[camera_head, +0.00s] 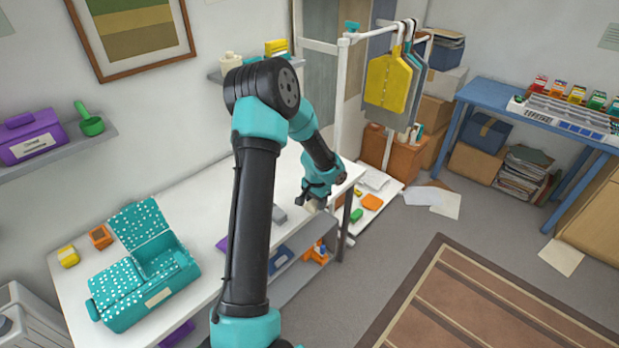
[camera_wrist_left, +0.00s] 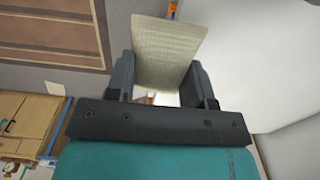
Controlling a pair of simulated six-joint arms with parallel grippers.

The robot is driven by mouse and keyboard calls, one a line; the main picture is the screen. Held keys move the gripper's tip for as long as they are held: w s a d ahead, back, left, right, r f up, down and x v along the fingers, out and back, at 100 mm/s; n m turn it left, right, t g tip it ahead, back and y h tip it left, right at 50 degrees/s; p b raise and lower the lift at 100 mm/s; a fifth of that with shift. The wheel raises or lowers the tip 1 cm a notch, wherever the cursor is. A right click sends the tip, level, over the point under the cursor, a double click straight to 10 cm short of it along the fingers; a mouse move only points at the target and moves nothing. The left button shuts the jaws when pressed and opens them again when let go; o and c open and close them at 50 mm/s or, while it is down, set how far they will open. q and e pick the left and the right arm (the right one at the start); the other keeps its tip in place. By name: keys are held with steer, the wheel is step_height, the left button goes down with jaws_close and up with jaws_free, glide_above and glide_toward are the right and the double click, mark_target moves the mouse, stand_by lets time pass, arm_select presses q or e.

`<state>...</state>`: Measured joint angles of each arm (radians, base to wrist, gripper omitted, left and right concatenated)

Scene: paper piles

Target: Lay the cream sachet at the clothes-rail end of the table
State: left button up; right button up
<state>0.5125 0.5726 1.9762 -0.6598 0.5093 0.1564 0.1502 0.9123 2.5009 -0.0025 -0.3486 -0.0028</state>
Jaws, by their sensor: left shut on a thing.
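The cream sachet (camera_wrist_left: 168,48) stands between the two fingers of my left gripper (camera_wrist_left: 164,82) in the left wrist view, its flat face showing. In the head view my left gripper (camera_head: 316,194) is at the clothes-rail end of the white table (camera_head: 200,192), with a small pale part of the sachet (camera_head: 312,206) below it. I cannot tell whether the sachet touches the tabletop. The clothes rail (camera_head: 340,115) stands just beyond that end, with yellow and grey garments on hangers. My right gripper is not in view.
A teal dotted box (camera_head: 150,285) with its lid up, a yellow item (camera_head: 68,256) and an orange item (camera_head: 100,237) stand at the table's near left. The table's middle is mostly clear.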

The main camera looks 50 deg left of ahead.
arm_select(q)
steer(key=w+a, duration=0.3)
steer(key=a, duration=0.1)
steer(key=w+a+f, duration=0.1)
steer(key=w+a, duration=0.6)
steer(key=shift+w+a+f, duration=0.1)
steer(key=shift+a+f, duration=0.1)
steer(key=shift+a, duration=0.1)
steer(key=shift+w+a, duration=0.15)
steer(key=shift+a, duration=0.05)
steer(key=shift+f, duration=1.8)
steer(key=shift+f, duration=0.1)
steer(key=o, duration=0.9)
step_height(320, 180, up, 12)
steer(key=shift+r, duration=0.15)
